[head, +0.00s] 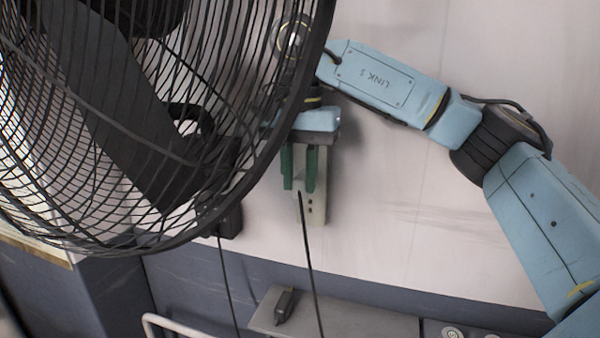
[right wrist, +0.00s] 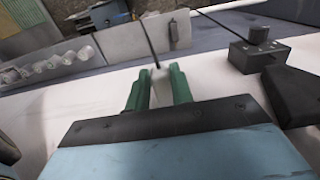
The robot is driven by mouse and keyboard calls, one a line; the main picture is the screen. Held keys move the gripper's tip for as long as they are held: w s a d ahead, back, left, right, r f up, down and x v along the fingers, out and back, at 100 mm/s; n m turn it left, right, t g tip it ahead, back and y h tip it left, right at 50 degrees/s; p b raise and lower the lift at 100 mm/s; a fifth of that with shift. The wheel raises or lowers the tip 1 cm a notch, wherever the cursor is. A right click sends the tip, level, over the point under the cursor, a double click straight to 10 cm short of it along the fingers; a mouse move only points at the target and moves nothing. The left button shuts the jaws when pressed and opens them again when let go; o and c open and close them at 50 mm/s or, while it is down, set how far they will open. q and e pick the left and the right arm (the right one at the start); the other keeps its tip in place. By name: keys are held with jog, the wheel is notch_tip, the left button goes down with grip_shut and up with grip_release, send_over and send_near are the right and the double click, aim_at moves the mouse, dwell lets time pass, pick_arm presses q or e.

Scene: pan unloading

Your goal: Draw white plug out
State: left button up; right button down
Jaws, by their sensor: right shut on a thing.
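The fingers hide much of the plug in the head view. I cannot tell whether its prongs sit in the strip. My left gripper is not in view.
A large black wire-cage fan (head: 150,130) fills the left and partly covers my right wrist. A black box (head: 231,218) with its own cord is left of the strip. Below, a grey board (head: 350,318) bears a small dark object (head: 286,305). The wall at right is bare.

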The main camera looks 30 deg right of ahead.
jog(key=shift+s+a, duration=0.1)
jog(key=shift+s, duration=0.05)
jog(key=shift+s+a+b, duration=0.3)
jog(key=shift+s+a, duration=0.65)
jog(key=shift+a, duration=0.15)
notch_tip(320, 180, up, 7)
jog(key=p, duration=0.7)
jog(key=shift+p, duration=0.3)
jog(key=shift+f, duration=0.1)
